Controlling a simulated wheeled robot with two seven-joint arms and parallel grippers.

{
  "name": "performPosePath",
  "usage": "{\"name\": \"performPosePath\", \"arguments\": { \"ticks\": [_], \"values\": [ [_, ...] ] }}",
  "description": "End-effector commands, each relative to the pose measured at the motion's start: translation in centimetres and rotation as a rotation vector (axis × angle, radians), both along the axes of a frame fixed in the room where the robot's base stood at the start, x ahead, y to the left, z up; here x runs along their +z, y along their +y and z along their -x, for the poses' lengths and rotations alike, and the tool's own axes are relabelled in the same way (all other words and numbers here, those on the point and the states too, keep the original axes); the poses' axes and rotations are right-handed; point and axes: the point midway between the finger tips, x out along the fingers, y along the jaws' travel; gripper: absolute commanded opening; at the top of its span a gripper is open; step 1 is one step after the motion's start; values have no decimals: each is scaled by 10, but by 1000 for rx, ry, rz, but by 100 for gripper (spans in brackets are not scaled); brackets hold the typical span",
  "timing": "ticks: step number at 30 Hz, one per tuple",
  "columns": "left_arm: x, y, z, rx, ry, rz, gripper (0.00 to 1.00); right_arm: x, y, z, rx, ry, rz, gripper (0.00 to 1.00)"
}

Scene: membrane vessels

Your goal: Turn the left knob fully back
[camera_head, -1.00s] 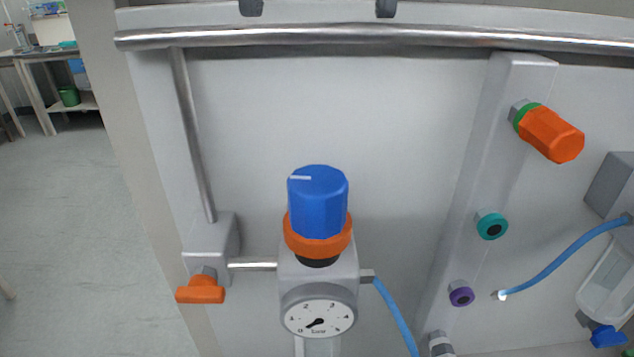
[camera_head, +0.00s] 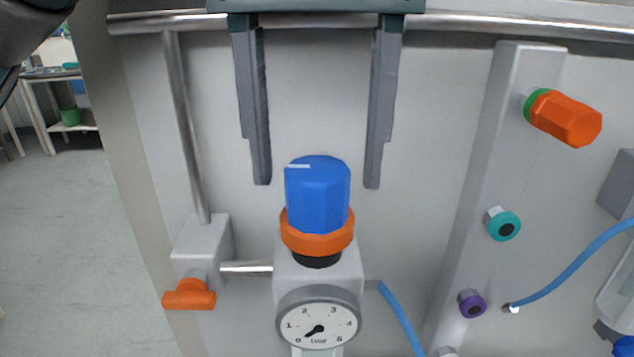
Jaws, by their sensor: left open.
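A blue knob (camera_head: 317,198) with a white line on its top sits in the middle of the view. An orange ring (camera_head: 317,234) is around its base, above a pressure gauge (camera_head: 318,318) whose needle points near 0. My left gripper (camera_head: 317,184) is open and empty. Its two grey fingers hang down from the top, with the tips on either side of the knob's top in the picture. No contact with the knob shows. My right gripper is not in view.
A steel rail (camera_head: 460,25) crosses the top. An orange lever (camera_head: 189,295) is at the lower left. An orange hexagonal knob (camera_head: 566,117), a teal port (camera_head: 504,226), a purple port (camera_head: 472,303) and a blue hose (camera_head: 575,265) are at the right.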

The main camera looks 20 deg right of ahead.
Motion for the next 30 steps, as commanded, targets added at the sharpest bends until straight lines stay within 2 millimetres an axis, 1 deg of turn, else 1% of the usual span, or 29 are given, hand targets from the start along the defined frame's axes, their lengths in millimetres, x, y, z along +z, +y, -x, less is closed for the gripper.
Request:
{"name": "performPosePath", "arguments": {
  "ticks": [1,3,7,18,19,20,21,23,24,30],
  "values": [
    [-7,0,0,0,0,-1,59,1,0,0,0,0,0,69],
    [-15,0,0,0,0,-2,59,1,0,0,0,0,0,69],
    [-23,0,0,0,0,-1,59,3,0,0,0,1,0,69],
    [-27,0,0,0,0,-1,59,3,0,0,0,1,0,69],
    [-27,0,0,0,0,-1,54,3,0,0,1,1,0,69],
    [-27,0,0,0,0,-1,47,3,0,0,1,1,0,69],
    [-27,0,0,1,0,-1,37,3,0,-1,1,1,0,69],
    [-27,0,0,0,0,-1,23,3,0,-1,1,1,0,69],
    [-27,0,0,0,0,-1,18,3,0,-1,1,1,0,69],
    [-26,0,0,5,0,-1,18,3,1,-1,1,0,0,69]
  ]
}}
